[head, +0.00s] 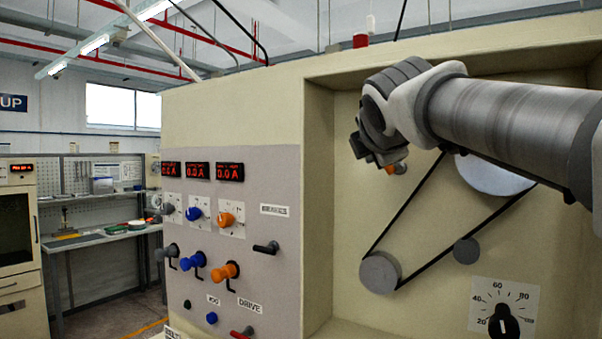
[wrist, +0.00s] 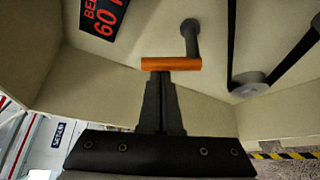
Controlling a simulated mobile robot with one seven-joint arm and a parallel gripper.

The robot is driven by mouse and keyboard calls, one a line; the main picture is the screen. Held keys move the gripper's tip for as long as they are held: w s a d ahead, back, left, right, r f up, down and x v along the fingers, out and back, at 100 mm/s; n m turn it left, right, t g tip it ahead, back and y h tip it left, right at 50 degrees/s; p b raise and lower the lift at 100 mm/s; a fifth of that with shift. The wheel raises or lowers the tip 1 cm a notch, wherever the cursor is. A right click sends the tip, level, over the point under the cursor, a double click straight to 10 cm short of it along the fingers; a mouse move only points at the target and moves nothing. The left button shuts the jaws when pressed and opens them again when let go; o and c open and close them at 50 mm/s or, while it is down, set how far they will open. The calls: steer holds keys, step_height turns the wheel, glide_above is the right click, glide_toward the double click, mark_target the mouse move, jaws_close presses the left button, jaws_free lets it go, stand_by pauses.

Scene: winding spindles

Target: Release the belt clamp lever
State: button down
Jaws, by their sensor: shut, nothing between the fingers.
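The lever, with an orange grip bar (wrist: 171,64) on a dark grey arm (wrist: 190,40), shows in the wrist view on the beige recess wall. I take it to be the belt clamp lever. My gripper (wrist: 160,76) is shut and empty, its fingertips right at the near edge of the orange bar; I cannot tell whether they touch. In the head view my gripper (head: 378,160) is in the upper left of the recess, and a bit of orange (head: 390,169) shows beside it; my arm hides the rest. The black belt (head: 415,200) runs round the pulleys.
The recess holds a large pale pulley (head: 490,176), a small lower pulley (head: 380,272), an idler (head: 466,250) and a dial (head: 503,322). A red-digit display (wrist: 103,15) is near the lever. The panel at left carries knobs and a black lever (head: 266,248).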

steer(key=m+t+b, duration=0.1)
steer(key=s+d+m+t+b, duration=0.1)
steer(key=m+b, duration=0.1)
steer(key=shift+d+r+b, duration=0.1)
steer(key=shift+r+b, duration=0.2)
steer(key=shift+r, duration=0.1)
steer(key=shift+d, duration=0.1)
stand_by(0.7)
